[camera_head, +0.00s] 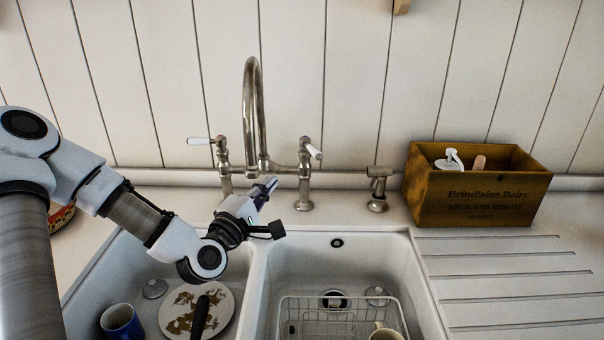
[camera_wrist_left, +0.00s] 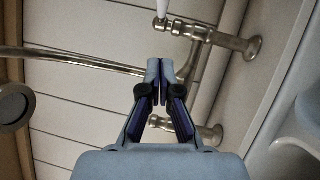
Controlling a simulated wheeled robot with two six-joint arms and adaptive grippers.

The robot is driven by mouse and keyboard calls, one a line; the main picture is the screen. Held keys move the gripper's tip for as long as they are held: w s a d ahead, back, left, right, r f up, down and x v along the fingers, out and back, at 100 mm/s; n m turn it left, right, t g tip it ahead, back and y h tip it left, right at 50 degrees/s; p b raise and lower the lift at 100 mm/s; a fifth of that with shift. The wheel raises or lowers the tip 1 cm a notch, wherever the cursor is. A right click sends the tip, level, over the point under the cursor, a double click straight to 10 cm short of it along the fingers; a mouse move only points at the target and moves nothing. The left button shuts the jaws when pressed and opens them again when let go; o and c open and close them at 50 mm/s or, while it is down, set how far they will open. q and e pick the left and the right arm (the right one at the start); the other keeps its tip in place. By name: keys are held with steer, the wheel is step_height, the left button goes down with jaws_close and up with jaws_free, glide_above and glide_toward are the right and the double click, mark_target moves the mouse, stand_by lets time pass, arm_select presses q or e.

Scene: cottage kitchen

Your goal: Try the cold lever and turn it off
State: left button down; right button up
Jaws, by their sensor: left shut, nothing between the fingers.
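The steel tap has a tall curved spout (camera_head: 252,100) and two side valves. The left lever (camera_head: 199,141) has a white handle pointing left. The right lever (camera_head: 314,152) has a white handle tilted down to the right. I cannot read which is cold. A white handle shows at the top of the left wrist view (camera_wrist_left: 162,9). My left gripper (camera_head: 271,185) is shut and empty, in front of the tap between the valves; its fingertips also show in the left wrist view (camera_wrist_left: 160,66), apart from the handle. I see no water stream. My right gripper is not in view.
The left basin holds a blue mug (camera_head: 120,322), a dirty plate (camera_head: 222,312) and a dark handle. The right basin holds a wire rack (camera_head: 290,325). A steel side fitting (camera_head: 379,186) and a wooden box (camera_head: 480,200) stand right of the tap. The ribbed drainboard (camera_head: 510,285) is clear.

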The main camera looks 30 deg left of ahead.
arm_select(q)
glide_toward(310, 149)
steer(key=w+a+f, duration=0.1)
steer(key=w+a, duration=0.2)
steer(key=w+d, duration=0.1)
steer(key=w+d+r+b, duration=0.1)
steer(key=w, duration=0.1)
steer(key=shift+d, duration=0.1)
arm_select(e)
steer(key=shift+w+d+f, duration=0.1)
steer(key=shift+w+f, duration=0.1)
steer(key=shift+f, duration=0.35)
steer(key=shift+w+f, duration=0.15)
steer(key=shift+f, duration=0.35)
arm_select(q)
steer(key=shift+f+b, duration=0.1)
steer(key=shift+b, duration=0.2)
